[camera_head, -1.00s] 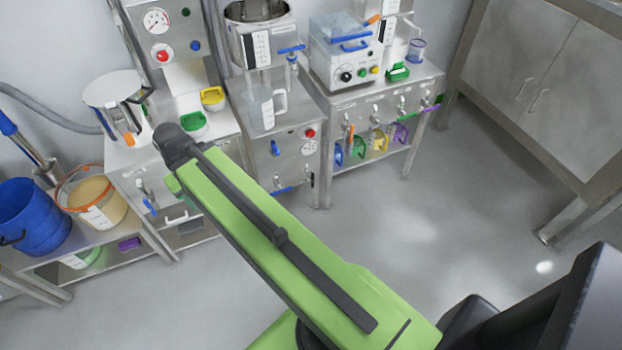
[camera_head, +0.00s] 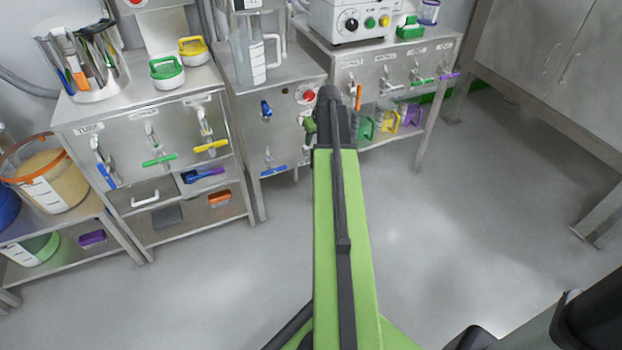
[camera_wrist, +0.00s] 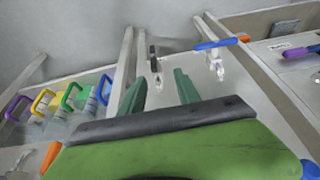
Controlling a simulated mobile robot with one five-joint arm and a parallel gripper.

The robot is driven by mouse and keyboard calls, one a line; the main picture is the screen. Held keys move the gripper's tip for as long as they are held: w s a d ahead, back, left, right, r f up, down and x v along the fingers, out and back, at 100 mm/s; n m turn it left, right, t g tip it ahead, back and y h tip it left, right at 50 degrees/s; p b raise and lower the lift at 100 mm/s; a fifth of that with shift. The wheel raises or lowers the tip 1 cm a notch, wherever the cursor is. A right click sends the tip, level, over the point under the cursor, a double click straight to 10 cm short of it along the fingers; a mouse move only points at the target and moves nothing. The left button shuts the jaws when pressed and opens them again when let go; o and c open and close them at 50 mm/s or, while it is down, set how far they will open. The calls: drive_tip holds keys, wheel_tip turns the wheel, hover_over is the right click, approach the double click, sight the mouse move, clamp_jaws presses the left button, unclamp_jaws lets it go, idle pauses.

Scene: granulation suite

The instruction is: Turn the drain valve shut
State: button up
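A valve with a blue bar handle (camera_head: 274,171) sits low on the front of the middle steel cabinet. The bar lies nearly level. I cannot read its label, so I cannot tell whether it is the drain valve. A blue bar handle on a clear and metal fitting also shows in the wrist view (camera_wrist: 214,44), beyond my fingers and a little right. My gripper (camera_wrist: 160,86) is open, with two dark green fingers apart and nothing held between them. In the head view my arm hides most of the gripper, in front of the middle cabinet's right edge.
The left cabinet carries valves with blue, green (camera_head: 160,160) and yellow (camera_head: 211,146) handles. The right bench has several more valves above jugs with coloured handles (camera_head: 390,122). A red button (camera_head: 310,95) and blue knob (camera_head: 266,109) are on the middle cabinet. The grey floor (camera_head: 230,290) is clear.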

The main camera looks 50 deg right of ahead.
sight(312, 168)
drive_tip(key=b+x, duration=0.5)
drive_tip(key=x, duration=0.1)
drive_tip(key=d+b+x, duration=0.1)
drive_tip(key=b+x, duration=0.4)
drive_tip(key=x, duration=0.1)
drive_tip(key=s+b+x, duration=0.1)
drive_tip(key=b+x, duration=0.5)
drive_tip(key=shift+d+f, duration=0.1)
drive_tip(key=shift+d, duration=0.15)
